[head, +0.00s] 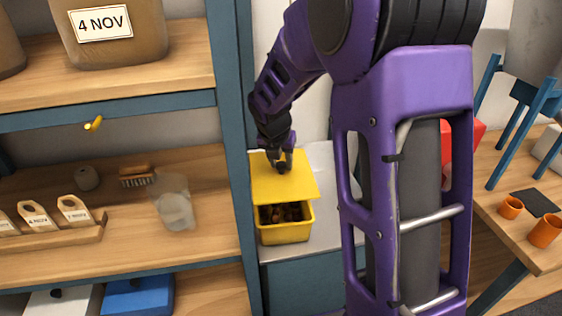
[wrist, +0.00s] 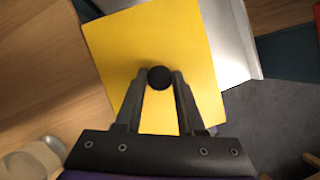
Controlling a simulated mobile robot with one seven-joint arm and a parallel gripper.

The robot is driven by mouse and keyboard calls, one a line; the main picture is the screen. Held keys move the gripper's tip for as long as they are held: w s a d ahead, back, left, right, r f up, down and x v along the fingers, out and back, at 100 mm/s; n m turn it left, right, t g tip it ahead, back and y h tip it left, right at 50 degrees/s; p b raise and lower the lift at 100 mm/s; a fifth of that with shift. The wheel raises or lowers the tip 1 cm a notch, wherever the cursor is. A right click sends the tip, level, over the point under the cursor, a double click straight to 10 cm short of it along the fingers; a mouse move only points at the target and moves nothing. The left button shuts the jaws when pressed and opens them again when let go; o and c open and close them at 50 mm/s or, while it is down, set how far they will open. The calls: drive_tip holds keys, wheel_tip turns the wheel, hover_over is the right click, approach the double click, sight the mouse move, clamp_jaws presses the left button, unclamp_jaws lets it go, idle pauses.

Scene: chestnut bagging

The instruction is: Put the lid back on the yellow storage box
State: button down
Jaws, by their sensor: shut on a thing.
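The yellow storage box (head: 285,232) stands on a light grey surface beside the shelf upright in the head view. Brown chestnuts (head: 291,212) show in its open front part. The flat yellow lid (head: 285,187) is above the back of the box and covers part of its opening; I cannot tell whether it touches the rim. My gripper (head: 281,166) is above the lid. In the wrist view my gripper (wrist: 159,80) is shut on the lid's round black knob (wrist: 160,77), and the lid (wrist: 190,45) fills the middle. The box is hidden beneath the lid there.
A wooden shelf with a blue upright (head: 233,130) stands close left of the box. Orange cups (head: 511,207) are on the right table. Grey surface (head: 325,165) is free right of the box.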

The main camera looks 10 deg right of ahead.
sight(280, 175)
wheel_tip(280, 175, down, 5)
drive_tip(key=b, duration=0.5)
drive_tip(key=shift+f, duration=0.15)
drive_tip(key=shift+f+b, duration=0.6)
drive_tip(key=shift+f, duration=0.3)
drive_tip(key=shift+p, duration=0.35)
drive_tip(key=shift+f, duration=0.7)
idle(1.2)
unclamp_jaws()
idle(0.5)
